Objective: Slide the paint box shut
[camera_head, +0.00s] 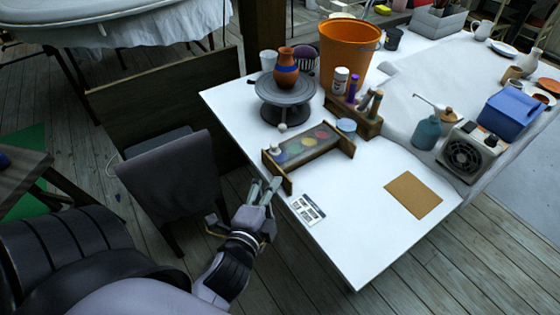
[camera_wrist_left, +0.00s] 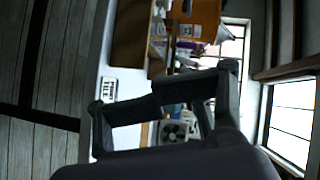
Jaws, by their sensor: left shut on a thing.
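The paint box (camera_head: 308,144) lies on the white table near its left edge. It is long, with wooden ends and round colour patches showing under a clear top. Its near-left wooden end panel (camera_head: 277,172) stands out from the body. My left gripper (camera_head: 266,187) is at this end, by the table edge, shut on the paint box's end; the exact contact is hard to see. In the left wrist view, the two fingers (camera_wrist_left: 165,108) are apart and a brown wooden part (camera_wrist_left: 131,35) shows beyond them. My right gripper is not in view.
A printed card (camera_head: 307,209) lies close by on the table. A turntable with a vase (camera_head: 286,70), a wooden tool rack (camera_head: 352,117) and an orange bucket (camera_head: 347,50) stand behind the box. A chair (camera_head: 170,180) is left of the table.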

